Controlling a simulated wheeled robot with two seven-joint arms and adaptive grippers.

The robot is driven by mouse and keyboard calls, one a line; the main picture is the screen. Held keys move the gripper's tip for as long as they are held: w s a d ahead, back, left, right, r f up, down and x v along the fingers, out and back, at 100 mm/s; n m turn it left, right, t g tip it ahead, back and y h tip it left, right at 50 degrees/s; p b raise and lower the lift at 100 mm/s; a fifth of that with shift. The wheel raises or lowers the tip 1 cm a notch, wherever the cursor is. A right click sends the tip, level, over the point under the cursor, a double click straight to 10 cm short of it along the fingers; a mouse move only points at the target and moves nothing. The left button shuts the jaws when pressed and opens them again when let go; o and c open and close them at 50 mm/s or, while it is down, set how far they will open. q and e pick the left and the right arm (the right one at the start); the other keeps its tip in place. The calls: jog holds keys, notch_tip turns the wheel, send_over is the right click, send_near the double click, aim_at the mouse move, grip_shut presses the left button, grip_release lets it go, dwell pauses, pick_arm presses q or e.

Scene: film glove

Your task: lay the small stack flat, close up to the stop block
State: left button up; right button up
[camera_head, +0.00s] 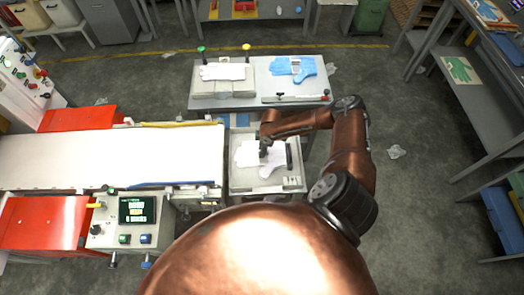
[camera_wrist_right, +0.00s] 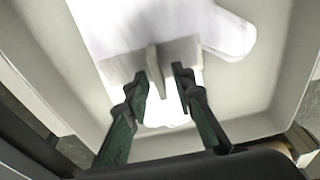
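A small stack of white film gloves (camera_head: 246,154) lies in the pale shallow tray (camera_head: 237,185), right of the conveyor's end. A white finger-shaped part (camera_head: 272,169) spreads toward the tray's right side. The white film (camera_wrist_right: 120,22) also shows in the right wrist view. My right gripper (camera_head: 264,150) points down over the stack. My left gripper is out of view.
The white conveyor (camera_head: 100,157) ends left of the tray. A control box (camera_head: 125,235) with a lit screen stands in front of it. Behind the tray, a grey bench (camera_head: 258,92) holds a white stack (camera_head: 223,72) and blue gloves (camera_head: 292,67).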

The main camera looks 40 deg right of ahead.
jog(key=shift+r, duration=0.1)
notch_tip(320, 180, up, 12)
jog(key=s+d, duration=0.1)
jog(key=shift+d+p, duration=0.2)
jog(key=shift+p, duration=0.1)
jog(key=shift+s, duration=0.1)
dwell(0.4)
